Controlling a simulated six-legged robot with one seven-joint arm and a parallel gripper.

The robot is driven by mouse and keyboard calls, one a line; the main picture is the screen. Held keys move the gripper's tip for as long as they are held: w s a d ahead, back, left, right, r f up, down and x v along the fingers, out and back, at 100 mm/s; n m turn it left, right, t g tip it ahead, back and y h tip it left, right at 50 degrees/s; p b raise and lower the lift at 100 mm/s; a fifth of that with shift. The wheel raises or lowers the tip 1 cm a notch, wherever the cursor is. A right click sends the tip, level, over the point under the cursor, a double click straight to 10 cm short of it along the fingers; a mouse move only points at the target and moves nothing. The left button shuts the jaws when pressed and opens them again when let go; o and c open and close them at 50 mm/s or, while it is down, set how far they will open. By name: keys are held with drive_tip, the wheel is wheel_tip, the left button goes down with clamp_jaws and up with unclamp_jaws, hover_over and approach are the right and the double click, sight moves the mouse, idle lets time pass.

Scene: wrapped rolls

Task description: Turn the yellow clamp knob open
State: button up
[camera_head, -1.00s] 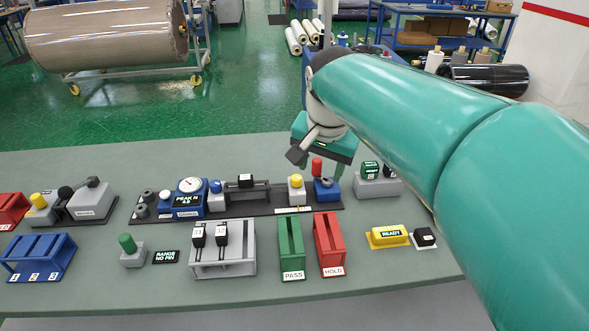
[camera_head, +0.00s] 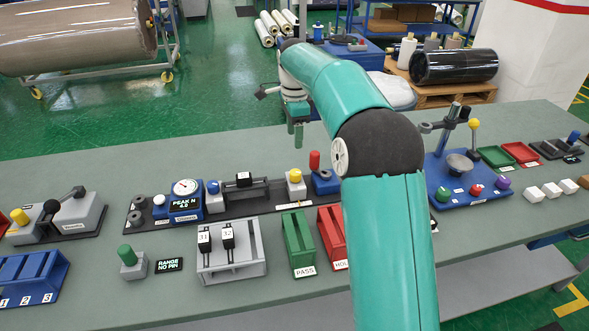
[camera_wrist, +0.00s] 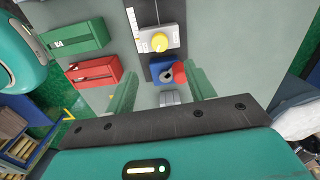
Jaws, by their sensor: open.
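The yellow clamp knob (camera_head: 295,176) sits on a pale block at the right part of the dark fixture strip on the bench. It also shows in the wrist view (camera_wrist: 159,42), on a light block near the top middle. My gripper (camera_head: 297,138) hangs above and behind that block, clear of it. In the wrist view my two green fingers (camera_wrist: 161,70) are spread apart with nothing held between them. The knob lies beyond the fingertips, not between them. Another yellow knob (camera_head: 19,216) is at the far left of the bench.
A blue block (camera_head: 325,182) with a red cylinder (camera_head: 314,160) stands just right of the knob. The gauge unit (camera_head: 185,200) is to its left. The green PASS bin (camera_head: 299,243) and red HOLD bin (camera_head: 330,228) stand in front. The bench behind the strip is mostly clear.

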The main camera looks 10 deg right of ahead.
sight(295, 172)
wheel_tip(295, 172, down, 13)
drive_tip(key=shift+d+f, duration=0.15)
drive_tip(key=shift+s, duration=0.1)
drive_tip(key=c, duration=1)
